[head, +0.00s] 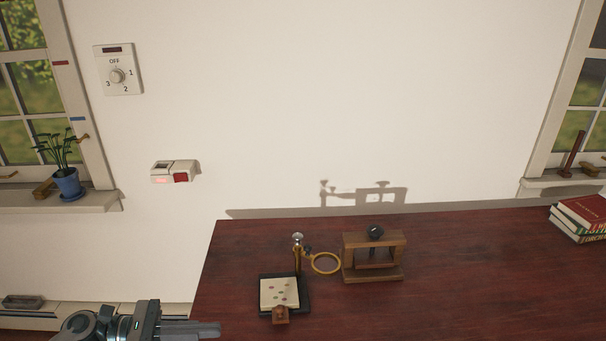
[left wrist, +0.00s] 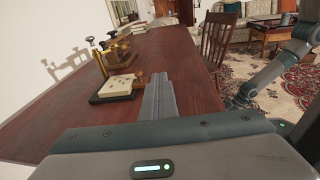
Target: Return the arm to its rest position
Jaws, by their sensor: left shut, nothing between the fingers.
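My left gripper (head: 207,329) is at the bottom left in the head view, near the left end of the dark red table (head: 480,275). Its fingers are together and empty. In the left wrist view the shut fingers (left wrist: 159,85) point along the table, beside the small stand. My right gripper does not show in the head view. An arm link of mine shows at the right of the left wrist view.
A magnifier stand (head: 325,263) and a wooden frame with a black knob (head: 374,256) stand on the table. Books (head: 580,218) lie at the right. The wall holds a dial (head: 118,76) and a switch box (head: 174,172). A chair (left wrist: 216,42) stands beside the table.

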